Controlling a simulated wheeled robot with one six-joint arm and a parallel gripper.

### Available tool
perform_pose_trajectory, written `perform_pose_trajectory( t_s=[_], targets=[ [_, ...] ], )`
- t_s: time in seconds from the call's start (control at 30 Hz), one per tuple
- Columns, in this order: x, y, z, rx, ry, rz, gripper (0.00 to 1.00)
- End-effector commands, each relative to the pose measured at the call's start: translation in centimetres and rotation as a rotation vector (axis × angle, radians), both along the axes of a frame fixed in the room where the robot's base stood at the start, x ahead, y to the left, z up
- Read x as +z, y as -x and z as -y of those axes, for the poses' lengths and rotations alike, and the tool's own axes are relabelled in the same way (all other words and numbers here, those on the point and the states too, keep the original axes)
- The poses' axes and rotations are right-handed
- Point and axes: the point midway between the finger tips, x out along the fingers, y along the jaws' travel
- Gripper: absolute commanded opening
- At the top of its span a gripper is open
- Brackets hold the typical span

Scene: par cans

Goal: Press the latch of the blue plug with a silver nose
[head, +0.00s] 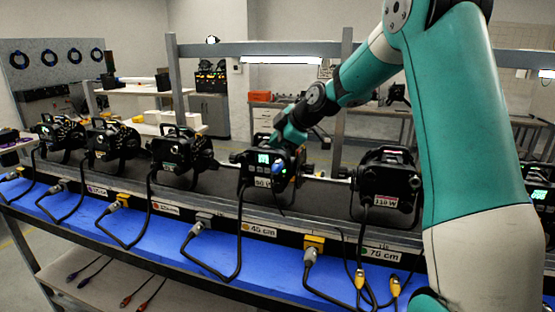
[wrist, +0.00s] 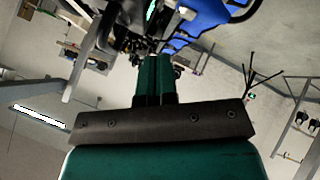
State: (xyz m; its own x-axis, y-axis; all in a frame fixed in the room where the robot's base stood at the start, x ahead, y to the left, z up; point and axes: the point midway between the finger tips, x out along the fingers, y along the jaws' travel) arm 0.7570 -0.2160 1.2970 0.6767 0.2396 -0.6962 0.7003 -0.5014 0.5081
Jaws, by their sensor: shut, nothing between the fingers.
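A blue plug (head: 278,168) shows at the back panel of the black par can (head: 252,160) labelled 90 W. It is small, and I cannot make out its silver nose or its latch. My gripper (head: 284,156) is at that can, close to the plug and partly in front of the panel. I cannot tell whether it touches the plug. In the wrist view my gripper (wrist: 154,58) has its two green fingers together with nothing between them. The plug is not clearly visible there.
Another par can (head: 388,184) labelled 110 W stands to the right, and several more (head: 180,155) stand to the left on the rail. Cables hang over the front. A blue strip (head: 150,246) below holds grey and yellow connectors (head: 312,246).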

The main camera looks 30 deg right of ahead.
Motion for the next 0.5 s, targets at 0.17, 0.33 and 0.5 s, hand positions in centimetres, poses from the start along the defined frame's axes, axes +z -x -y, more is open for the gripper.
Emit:
perform_pose_trajectory(
  t_s=[0.17,0.33,0.5],
  targets=[
    [2.2,0.0,0.0,0.000,0.001,0.001,0.00],
    [3.0,0.0,0.0,0.000,0.000,-0.001,0.00],
    [2.9,0.0,0.0,0.000,0.000,-0.001,0.00]
  ],
)
